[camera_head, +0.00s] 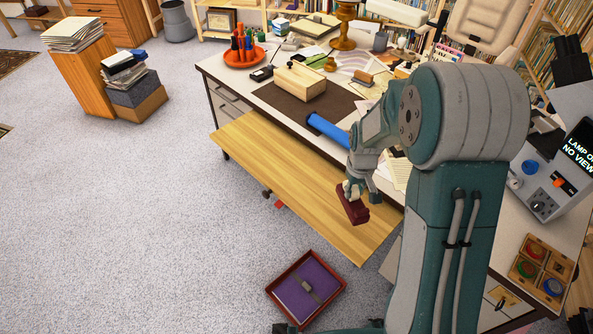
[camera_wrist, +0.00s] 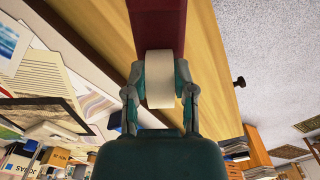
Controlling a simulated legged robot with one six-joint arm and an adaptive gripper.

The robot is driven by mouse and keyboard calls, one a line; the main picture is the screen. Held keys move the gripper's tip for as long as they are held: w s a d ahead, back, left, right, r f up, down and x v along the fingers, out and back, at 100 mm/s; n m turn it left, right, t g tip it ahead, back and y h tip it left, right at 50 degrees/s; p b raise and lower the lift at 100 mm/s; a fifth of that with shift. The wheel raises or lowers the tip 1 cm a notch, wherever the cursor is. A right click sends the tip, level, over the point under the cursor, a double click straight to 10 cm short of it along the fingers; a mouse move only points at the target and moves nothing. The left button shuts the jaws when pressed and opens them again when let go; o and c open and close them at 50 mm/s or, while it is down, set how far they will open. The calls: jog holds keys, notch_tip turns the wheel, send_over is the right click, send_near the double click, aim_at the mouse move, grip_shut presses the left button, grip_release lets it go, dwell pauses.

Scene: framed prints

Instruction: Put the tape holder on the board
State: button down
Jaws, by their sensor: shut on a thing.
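The tape holder (camera_head: 353,208) is dark red and hangs from my gripper (camera_head: 352,186) in the head view. In the wrist view, its dark red body (camera_wrist: 158,24) extends away from my gripper (camera_wrist: 160,85), and a pale tape roll (camera_wrist: 159,72) sits between the two fingers. My gripper is shut on the holder at the roll. The board (camera_head: 285,180) is a light wooden slab jutting out from the desk's front. The holder appears over the board's right part; I cannot tell whether it touches. The board also shows in the wrist view (camera_wrist: 215,70).
The desk (camera_head: 225,68) behind the board is crowded with papers, a wooden box (camera_head: 300,82) and a blue cylinder (camera_head: 328,130). A red tray (camera_head: 270,290) with a purple inside lies on the carpet below. The board's left and middle are bare.

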aim_at(341, 184)
jog(key=s+d+r+n, duration=0.1)
jog(key=s+r+n, duration=0.35)
jog(key=s, duration=0.45)
jog(key=shift+n, duration=0.45)
jog(key=w+f, duration=0.1)
jog(key=w, duration=0.1)
jog(key=w+a+f, duration=0.1)
jog(key=w+f, duration=0.1)
jog(key=w, duration=0.1)
jog(key=w+a+f, duration=0.1)
jog(key=w, duration=0.2)
jog(key=shift+w+a+f, duration=0.1)
jog(key=shift+w+f, duration=0.1)
jog(key=shift+w, duration=0.05)
jog(key=w+f, duration=0.2)
jog(key=w+a+f, duration=0.1)
jog(key=w+f, duration=0.2)
jog(key=shift+a+f, duration=0.1)
jog(key=shift+f, duration=0.2)
jog(key=shift+w+f, duration=0.15)
jog(key=shift+f, duration=1.6)
jog(key=shift+c, duration=2.2)
grip_release()
jog(key=shift+f, duration=0.1)
